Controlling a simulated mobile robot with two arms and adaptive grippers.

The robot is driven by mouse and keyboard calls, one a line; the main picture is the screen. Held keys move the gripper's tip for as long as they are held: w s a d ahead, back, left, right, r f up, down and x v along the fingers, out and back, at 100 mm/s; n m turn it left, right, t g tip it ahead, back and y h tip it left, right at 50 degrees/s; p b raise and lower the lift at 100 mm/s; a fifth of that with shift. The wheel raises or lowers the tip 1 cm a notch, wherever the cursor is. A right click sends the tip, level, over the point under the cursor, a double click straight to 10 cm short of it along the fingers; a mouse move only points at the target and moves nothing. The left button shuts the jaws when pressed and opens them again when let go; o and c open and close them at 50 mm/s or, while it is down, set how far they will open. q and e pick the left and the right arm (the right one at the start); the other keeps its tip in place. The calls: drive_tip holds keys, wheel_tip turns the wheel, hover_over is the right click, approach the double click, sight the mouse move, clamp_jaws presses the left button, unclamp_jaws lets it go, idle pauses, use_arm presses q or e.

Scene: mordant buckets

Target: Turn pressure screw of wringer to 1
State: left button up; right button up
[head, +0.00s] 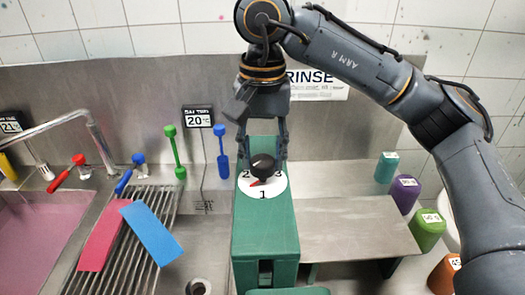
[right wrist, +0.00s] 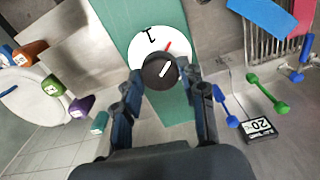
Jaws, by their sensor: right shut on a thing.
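The green wringer (head: 265,228) stands in the middle of the head view. On its top is a white dial (head: 275,188) with the numbers 1, 2 and 3; 1 faces the near side. The black knob of the pressure screw (head: 263,163) sits on the dial. My right gripper (head: 265,156) reaches down from behind and is shut on the knob (right wrist: 160,72), one finger on each side. My left gripper is not in view.
A pink basin (head: 40,235) with a tap is at the left. A drain rack (head: 150,270) holds a pink cloth and a blue cloth. Several coloured pots, one purple (head: 404,193), stand at the right. The steel shelf (head: 345,225) right of the wringer is bare.

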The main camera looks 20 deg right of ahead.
sight(262, 160)
drive_tip(key=n, duration=0.5)
drive_tip(key=shift+n, duration=2.4)
drive_tip(key=o, duration=1.2)
drive_tip(key=shift+c, duration=0.2)
wheel_tip(262, 160, up, 12)
